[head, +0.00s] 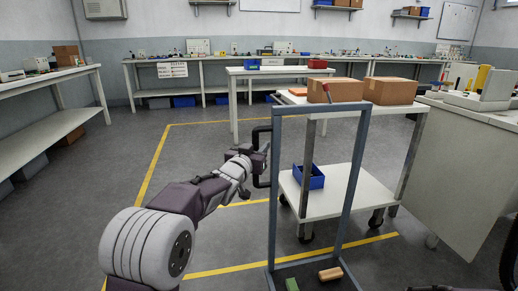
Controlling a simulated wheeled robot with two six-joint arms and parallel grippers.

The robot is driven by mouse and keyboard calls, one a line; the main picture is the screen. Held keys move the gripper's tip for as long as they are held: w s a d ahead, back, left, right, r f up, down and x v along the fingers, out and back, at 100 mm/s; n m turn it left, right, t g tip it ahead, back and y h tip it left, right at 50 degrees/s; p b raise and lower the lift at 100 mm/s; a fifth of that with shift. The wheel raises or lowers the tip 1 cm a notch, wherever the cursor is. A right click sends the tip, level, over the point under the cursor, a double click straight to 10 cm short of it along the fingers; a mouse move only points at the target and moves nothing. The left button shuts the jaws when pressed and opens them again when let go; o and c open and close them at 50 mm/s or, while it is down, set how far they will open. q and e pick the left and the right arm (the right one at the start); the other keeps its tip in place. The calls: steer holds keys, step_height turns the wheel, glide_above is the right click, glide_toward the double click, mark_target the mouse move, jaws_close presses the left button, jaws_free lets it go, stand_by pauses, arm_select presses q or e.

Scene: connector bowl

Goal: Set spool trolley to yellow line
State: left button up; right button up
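A trolley with a tall grey frame (357,165) stands in front of me. Its dark low deck (312,285) carries a green piece (292,285) and a tan cylinder (330,273), which look like spools. A black handle (262,129) shows at the left side of the frame. My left gripper (262,160) is at this handle; the fingers are small and dark, so I cannot tell whether they close on it. Yellow line (300,263) runs across the floor behind the frame's lower part, and another yellow line (150,178) runs along the left. My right gripper is not in view.
A white cart (330,203) with a blue bin (309,177) and cardboard boxes (390,90) stands close behind the frame. A workbench (465,165) blocks the right. Benches (45,80) line the left and back. The floor at left is clear.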

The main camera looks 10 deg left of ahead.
arm_select(q)
jaws_close()
stand_by(1.3)
